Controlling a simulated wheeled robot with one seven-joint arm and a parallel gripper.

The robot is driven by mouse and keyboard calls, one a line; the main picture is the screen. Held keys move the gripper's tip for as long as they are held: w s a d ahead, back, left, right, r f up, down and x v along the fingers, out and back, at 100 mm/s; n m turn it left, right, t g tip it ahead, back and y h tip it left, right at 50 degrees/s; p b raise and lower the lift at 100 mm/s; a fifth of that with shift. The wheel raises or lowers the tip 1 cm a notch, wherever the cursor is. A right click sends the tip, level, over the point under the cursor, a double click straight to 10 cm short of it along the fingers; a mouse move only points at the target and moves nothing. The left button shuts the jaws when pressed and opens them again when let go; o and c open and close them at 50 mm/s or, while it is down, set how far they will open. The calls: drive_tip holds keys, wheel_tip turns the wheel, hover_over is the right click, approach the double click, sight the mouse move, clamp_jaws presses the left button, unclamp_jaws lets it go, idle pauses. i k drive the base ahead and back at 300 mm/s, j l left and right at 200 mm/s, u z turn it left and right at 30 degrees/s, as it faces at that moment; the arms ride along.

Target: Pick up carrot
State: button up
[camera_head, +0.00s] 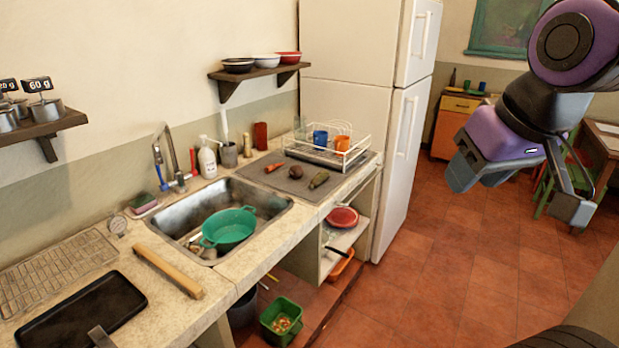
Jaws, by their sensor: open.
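A small orange carrot (275,167) lies on the grey mat (262,181) on the counter, right of the sink and near the wall. It lies apart from the other items on the mat. My gripper (519,199) is at the right of the view, over the floor and well away from the counter. Its jaws are open and empty.
A brown round item (296,172) and a dark green item (319,179) share the mat. A white dish rack (328,150) with cups stands behind them. The sink (183,240) holds a green colander (229,228). A fridge (345,110) stands beyond the counter.

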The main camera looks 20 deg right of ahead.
sight(268, 169)
drive_tip(key=i+l+u, duration=0.15)
drive_tip(key=u, duration=0.55)
drive_tip(key=i+l+u, duration=0.15)
drive_tip(key=l, duration=0.15)
drive_tip(key=i+l+u, duration=0.1)
drive_tip(key=l, duration=0.25)
drive_tip(key=i+l+u, duration=0.15)
drive_tip(key=l, duration=0.2)
drive_tip(key=i+l+u, duration=0.1)
drive_tip(key=l, duration=0.3)
drive_tip(key=i+l+u, duration=0.15)
drive_tip(key=l, duration=0.2)
drive_tip(key=i+l, duration=0.1)
drive_tip(key=l, duration=0.25)
drive_tip(key=i+l, duration=0.1)
drive_tip(key=l, duration=0.3)
drive_tip(key=i+l, duration=0.1)
drive_tip(key=l, duration=0.25)
drive_tip(key=i+l, duration=0.1)
drive_tip(key=l, duration=0.25)
drive_tip(key=i+l, duration=0.1)
drive_tip(key=l, duration=0.3)
